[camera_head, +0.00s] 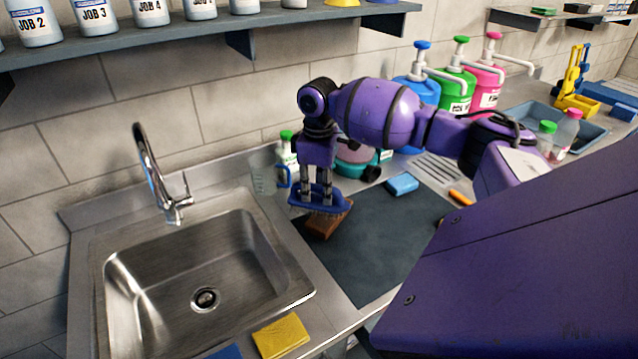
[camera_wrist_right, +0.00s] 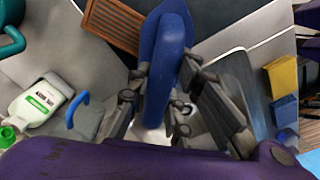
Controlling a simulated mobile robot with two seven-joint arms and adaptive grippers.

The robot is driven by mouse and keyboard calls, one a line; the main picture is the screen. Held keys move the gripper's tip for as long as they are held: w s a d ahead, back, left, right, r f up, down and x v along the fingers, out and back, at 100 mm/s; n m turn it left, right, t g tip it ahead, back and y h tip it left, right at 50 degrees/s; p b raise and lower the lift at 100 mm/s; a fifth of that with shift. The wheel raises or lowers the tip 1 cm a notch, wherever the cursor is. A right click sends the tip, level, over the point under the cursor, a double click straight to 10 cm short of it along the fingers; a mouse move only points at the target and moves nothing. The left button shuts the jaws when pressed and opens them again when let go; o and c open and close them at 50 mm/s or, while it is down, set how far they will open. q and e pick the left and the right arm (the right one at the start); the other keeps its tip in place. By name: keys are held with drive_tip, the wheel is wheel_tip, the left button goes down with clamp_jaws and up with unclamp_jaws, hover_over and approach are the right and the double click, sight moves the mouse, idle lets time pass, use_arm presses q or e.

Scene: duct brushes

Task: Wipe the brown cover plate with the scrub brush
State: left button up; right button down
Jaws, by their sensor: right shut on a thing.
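My right gripper (camera_head: 319,192) is shut on the blue scrub brush (camera_head: 331,202), gripping it from above. In the right wrist view the fingers (camera_wrist_right: 165,88) close on the brush's blue body (camera_wrist_right: 163,45). The brown cover plate (camera_head: 321,226) lies on the dark mat just below the brush, partly hidden by it. In the right wrist view the plate (camera_wrist_right: 115,22) has slats and shows beside the brush. I cannot tell whether the bristles touch the plate. My left gripper is not in view.
A steel sink (camera_head: 190,270) with a faucet (camera_head: 160,180) is on the left. The dark mat (camera_head: 375,245) has free room. A blue sponge (camera_head: 402,184), a yellow cloth (camera_head: 281,336), a clear jug (camera_head: 264,179) and pump bottles (camera_head: 455,92) stand or lie around.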

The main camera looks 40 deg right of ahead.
drive_tip(key=shift+r, duration=1.05)
